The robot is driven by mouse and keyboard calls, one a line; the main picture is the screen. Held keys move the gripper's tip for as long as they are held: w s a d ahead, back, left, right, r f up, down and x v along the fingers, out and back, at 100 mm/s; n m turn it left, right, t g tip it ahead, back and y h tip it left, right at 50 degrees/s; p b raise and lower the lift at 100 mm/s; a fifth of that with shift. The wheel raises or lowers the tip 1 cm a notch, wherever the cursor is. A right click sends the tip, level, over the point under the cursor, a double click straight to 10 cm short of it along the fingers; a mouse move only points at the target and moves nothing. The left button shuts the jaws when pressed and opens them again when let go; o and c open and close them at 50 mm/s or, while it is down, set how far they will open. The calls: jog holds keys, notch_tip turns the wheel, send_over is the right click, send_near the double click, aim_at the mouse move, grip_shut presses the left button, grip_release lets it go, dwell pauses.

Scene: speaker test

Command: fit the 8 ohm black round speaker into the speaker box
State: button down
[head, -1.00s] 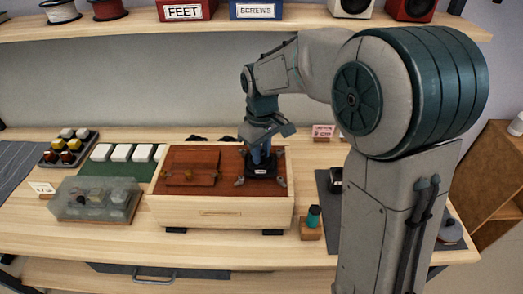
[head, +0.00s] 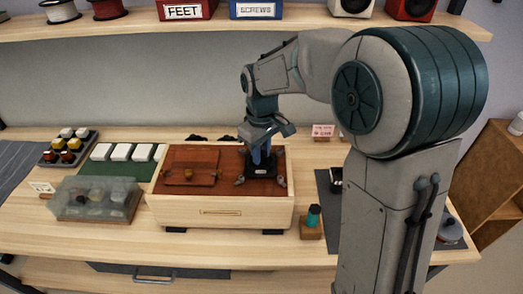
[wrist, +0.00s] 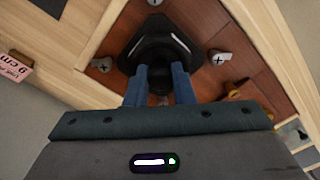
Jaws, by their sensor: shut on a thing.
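The black speaker (head: 262,172) is at the right part of the speaker box (head: 222,212), a pale wooden box with a red-brown top panel. My gripper (head: 261,157) points down from above and is shut on it. In the wrist view my two blue fingers (wrist: 161,75) close on the back of the speaker (wrist: 160,45). Grey clips with cross-head screws (wrist: 219,57) stand around it on the panel. Whether the speaker is fully seated is hidden by its own body and my fingers.
A small red-brown board (head: 190,178) lies on the panel's left part. A clear-covered case (head: 97,200) stands left of the box. A teal-capped bottle (head: 313,215) in a wooden block stands close to its right front. A shelf with bins (head: 187,9) runs above.

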jog(key=shift+f+b, duration=0.45)
jog(key=shift+f, duration=0.2)
jog(key=c, duration=1.2)
grip_release()
jog(key=shift+o, duration=0.2)
notch_tip(320, 180, up, 13)
jog(key=s+d+f+m+t, duration=0.1)
jog(key=s+d+f+m, duration=0.3)
jog(key=s+d, duration=0.3)
jog(key=s+d+f+m+t, duration=0.2)
jog(key=s+d+f+m, duration=0.2)
jog(key=s+d, duration=0.3)
jog(key=s, duration=0.5)
jog(key=shift+f+m, duration=0.2)
jog(key=shift+m, duration=0.2)
